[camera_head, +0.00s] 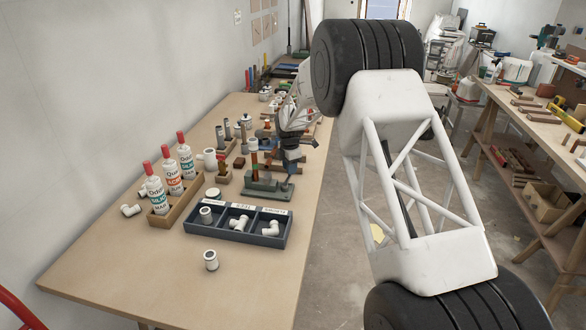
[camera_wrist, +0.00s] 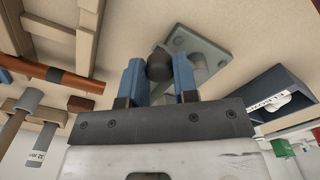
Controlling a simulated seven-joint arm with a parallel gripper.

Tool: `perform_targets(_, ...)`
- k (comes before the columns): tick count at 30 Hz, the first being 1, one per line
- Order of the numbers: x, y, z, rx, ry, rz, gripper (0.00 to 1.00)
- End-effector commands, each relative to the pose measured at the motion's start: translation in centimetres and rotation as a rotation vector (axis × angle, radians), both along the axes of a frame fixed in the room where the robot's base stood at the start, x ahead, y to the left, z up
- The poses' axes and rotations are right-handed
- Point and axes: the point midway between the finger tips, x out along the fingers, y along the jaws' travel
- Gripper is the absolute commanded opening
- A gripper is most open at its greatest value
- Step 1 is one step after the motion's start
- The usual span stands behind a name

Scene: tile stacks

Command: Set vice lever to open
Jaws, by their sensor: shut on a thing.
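The vice (camera_head: 262,190) is a grey-green metal fixture on the workbench, behind the blue divided tray. Its base plate also shows in the wrist view (camera_wrist: 205,40). The vice lever ends in a black ball knob (camera_wrist: 159,66). My gripper (camera_wrist: 158,60) has its two blue fingers on either side of this knob and is shut on it. The lever's angle cannot be told clearly.
A blue tray (camera_head: 211,234) with white pipe fittings stands in front of the vice. Glue bottles (camera_head: 172,178) in a wooden holder stand left. A loose fitting (camera_head: 211,261) lies nearer. Wooden racks with pipes are behind. The front of the workbench (camera_head: 130,280) is clear.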

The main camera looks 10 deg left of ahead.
Motion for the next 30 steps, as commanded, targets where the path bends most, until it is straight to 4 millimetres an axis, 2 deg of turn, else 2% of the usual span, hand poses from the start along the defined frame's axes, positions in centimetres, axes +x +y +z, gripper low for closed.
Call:
perform_targets(9,0.02,0.81,0.09,0.001,-0.001,0.116,0.0)
perform_targets(22,0.0,0.92,0.09,0.001,-0.001,0.129,0.0)
perform_targets(23,0.0,0.92,0.09,0.001,-0.001,0.129,0.29)
perform_targets(27,0.01,0.9,0.07,0.001,-0.001,0.128,0.51)
perform_targets(30,0.01,0.87,0.04,0.001,-0.001,0.128,0.54)
